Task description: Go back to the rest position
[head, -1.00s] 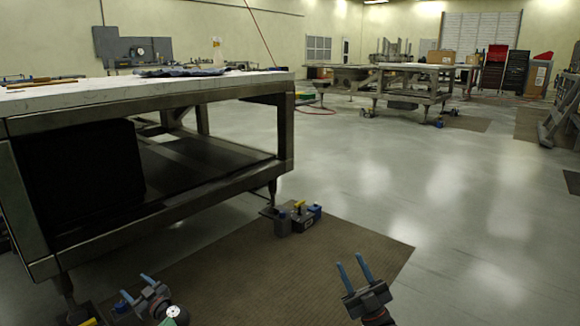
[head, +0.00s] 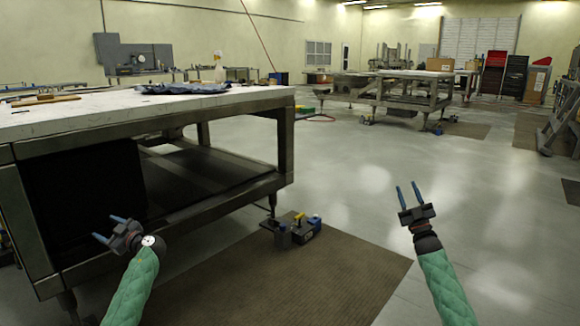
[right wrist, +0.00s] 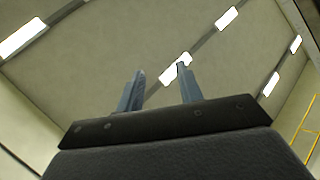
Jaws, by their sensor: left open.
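My left gripper (head: 108,228) is in the lower left of the head view, in front of the workbench's lower shelf. Its two blue fingers are apart with nothing between them. My right gripper (head: 407,194) is raised above the floor right of centre in the head view, its blue fingers pointing up. They are apart and empty. In the right wrist view the right gripper's fingers (right wrist: 160,88) also stand apart, with only the ceiling and its lights behind them.
A heavy workbench (head: 60,122) with a white top stands at the left, close to my left gripper. A blue cloth (head: 185,88) lies on it.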

